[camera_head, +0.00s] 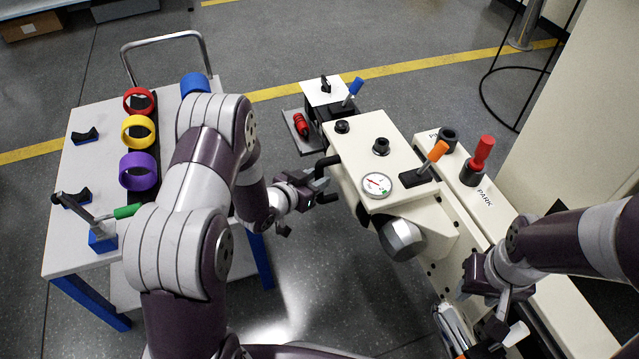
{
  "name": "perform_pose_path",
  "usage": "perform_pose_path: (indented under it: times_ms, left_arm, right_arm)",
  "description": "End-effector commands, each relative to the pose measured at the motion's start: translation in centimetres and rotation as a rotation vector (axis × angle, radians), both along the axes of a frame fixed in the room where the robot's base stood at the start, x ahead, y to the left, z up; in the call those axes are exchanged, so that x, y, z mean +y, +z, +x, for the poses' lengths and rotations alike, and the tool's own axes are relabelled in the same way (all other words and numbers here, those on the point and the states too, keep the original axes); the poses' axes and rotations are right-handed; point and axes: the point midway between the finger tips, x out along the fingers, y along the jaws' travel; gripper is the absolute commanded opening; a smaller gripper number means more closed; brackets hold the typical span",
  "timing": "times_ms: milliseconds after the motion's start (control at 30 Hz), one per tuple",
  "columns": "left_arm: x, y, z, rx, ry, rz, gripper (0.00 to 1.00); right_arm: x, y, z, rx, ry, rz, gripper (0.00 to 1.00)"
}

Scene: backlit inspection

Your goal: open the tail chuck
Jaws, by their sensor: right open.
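The cream machine housing (360,145) stands right of centre, with a round dial (377,184) on top. An orange-handled lever (433,160) stands tilted on a black base beside the dial. A silver cylinder (403,240) sticks out of the housing's near end. I cannot tell which part is the tail chuck. My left gripper (322,190) is close to the housing's left side; its fingers are small and dark, and whether they touch it is unclear. My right gripper (508,318) is open, low at the right beside the long bed, apart from the orange lever.
A red handle (482,152) stands on the bed (500,215) near PARK lettering. A blue handle (352,88) is at the far end. The cart (75,235) at left carries red, yellow, purple and blue rings and a green-handled lever (126,211). Floor between is clear.

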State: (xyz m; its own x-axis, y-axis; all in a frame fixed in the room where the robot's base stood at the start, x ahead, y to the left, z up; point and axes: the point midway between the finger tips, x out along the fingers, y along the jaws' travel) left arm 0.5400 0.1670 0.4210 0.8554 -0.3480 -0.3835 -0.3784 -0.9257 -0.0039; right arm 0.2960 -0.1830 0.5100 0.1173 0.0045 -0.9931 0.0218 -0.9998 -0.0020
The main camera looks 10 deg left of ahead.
Motion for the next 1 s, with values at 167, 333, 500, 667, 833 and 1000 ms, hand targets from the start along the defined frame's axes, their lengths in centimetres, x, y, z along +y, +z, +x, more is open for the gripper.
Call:
perform_pose_path:
  times_ms: [167,333,500,667,833,1000]
  left_arm:
    - [-0.7,-0.8,1.7,-0.002,0.001,0.000,0.34]
    - [-0.7,-0.7,1.9,0.000,0.001,0.000,0.34]
    - [-0.7,-0.7,1.9,-0.001,0.001,0.000,0.14]
    - [-0.7,-0.7,1.9,-0.001,0.001,0.000,0.00]
    - [0.3,-0.6,3.4,-0.004,0.002,-0.001,0.00]
    - [3.1,-0.5,7.5,-0.007,0.002,-0.001,0.00]
  right_arm:
    - [0.0,-1.1,0.0,0.000,0.000,0.000,0.43]
    - [0.0,-1.1,0.0,-0.001,0.000,0.000,0.43]
    - [0.0,-1.0,0.0,-0.001,0.000,0.000,0.43]
    - [0.0,-1.1,0.0,-0.001,0.000,0.000,0.43]
    - [0.0,-0.7,0.0,-0.001,0.000,0.000,0.43]
    - [0.0,-0.2,0.0,-0.001,0.000,0.000,0.43]
